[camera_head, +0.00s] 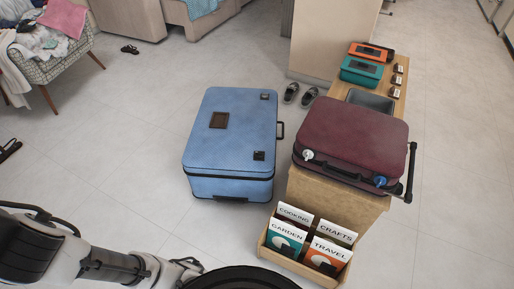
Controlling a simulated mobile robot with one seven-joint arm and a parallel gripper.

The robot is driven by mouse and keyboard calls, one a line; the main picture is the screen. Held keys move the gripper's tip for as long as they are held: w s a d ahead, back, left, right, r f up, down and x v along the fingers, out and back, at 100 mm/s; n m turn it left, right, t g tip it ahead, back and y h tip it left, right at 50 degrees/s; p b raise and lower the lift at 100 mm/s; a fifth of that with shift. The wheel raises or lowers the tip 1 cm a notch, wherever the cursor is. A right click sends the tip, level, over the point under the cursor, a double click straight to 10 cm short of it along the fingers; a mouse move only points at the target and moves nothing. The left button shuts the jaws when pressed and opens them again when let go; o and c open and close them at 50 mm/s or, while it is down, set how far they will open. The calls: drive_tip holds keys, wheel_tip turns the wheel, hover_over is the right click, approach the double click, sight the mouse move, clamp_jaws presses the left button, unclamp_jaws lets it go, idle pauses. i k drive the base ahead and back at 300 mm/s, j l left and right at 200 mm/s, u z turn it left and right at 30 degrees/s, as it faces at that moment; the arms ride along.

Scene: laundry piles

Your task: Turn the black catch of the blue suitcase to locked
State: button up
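The blue suitcase (225,143) lies flat on the floor in the middle of the camera_head view. A small black catch (259,156) is on its top at the near right corner. A second small dark catch (265,96) is at the far right corner. Both are too small to tell how they are turned. My arm shows at the bottom left, well short of the suitcase. I cannot make out my gripper's fingers.
A maroon suitcase (352,135) stands on a wooden bench (330,198) close to the right. A book box (290,262) is in front of the bench. Sandals (291,92) lie behind. A laundry-covered chair (52,68) is far left. Floor left of the blue suitcase is clear.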

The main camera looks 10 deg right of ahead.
sight(259, 154)
drive_tip(key=i+j+z, duration=0.1)
drive_tip(key=j, duration=0.2)
drive_tip(key=i+j+z, duration=0.15)
drive_tip(key=j, duration=0.2)
drive_tip(key=i+j+z, duration=0.1)
drive_tip(key=j, duration=0.2)
drive_tip(key=i+j+z, duration=0.15)
drive_tip(key=i+j, duration=0.2)
drive_tip(key=i+j+z, duration=0.15)
drive_tip(key=i+j, duration=0.2)
drive_tip(key=j, duration=0.2)
